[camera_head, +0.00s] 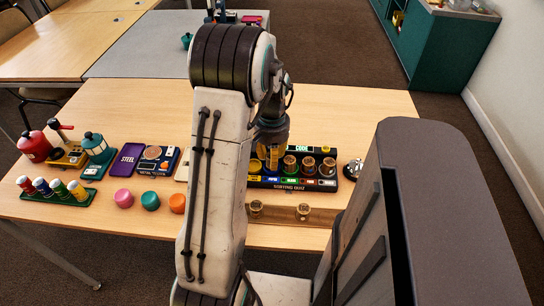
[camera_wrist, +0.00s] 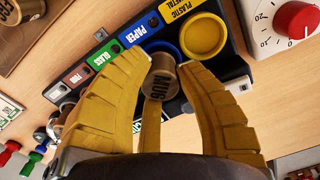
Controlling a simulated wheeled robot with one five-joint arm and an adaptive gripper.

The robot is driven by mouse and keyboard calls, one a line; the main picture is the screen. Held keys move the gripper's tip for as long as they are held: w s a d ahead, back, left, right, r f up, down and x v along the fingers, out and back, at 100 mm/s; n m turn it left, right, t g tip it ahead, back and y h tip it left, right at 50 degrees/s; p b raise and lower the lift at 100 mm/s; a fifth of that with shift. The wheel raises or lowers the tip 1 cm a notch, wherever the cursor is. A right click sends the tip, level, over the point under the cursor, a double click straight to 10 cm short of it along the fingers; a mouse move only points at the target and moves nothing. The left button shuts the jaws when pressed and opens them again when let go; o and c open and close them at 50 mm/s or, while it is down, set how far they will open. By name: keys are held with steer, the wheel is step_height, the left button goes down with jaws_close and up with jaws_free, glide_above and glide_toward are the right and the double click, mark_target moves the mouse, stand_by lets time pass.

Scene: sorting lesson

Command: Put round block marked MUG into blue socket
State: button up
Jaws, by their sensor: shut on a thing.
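The round block marked MUG (camera_wrist: 162,82) is wooden with dark lettering and sits between the yellow fingertips of my gripper (camera_wrist: 165,75) in the wrist view. The blue socket (camera_wrist: 158,47) on the dark sorting unit, by the PAPER label, shows as a blue rim just beyond the block. The block overlaps this rim; I cannot tell whether its lower end is inside or above it. In the head view my gripper (camera_head: 270,157) is over the left part of the sorting unit (camera_head: 290,184), and it hides the blue socket and the block.
The yellow socket (camera_wrist: 203,36) beside the blue one is empty. Round blocks (camera_head: 308,163) stand in sockets to the right. A red dial (camera_wrist: 297,19) is close by. Coloured discs (camera_head: 150,201) lie at left.

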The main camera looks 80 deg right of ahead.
steer(key=shift+f+b, duration=0.5)
steer(key=shift+f, duration=0.15)
steer(key=o, duration=0.5)
steer(key=shift+o, duration=0.2)
steer(key=shift+r, duration=0.25)
steer(key=shift+r+p, duration=4.45)
steer(key=shift+r, duration=0.85)
steer(key=shift+r, duration=0.15)
step_height(320, 180, up, 6)
steer(key=p, duration=0.4)
steer(key=shift+p, duration=0.35)
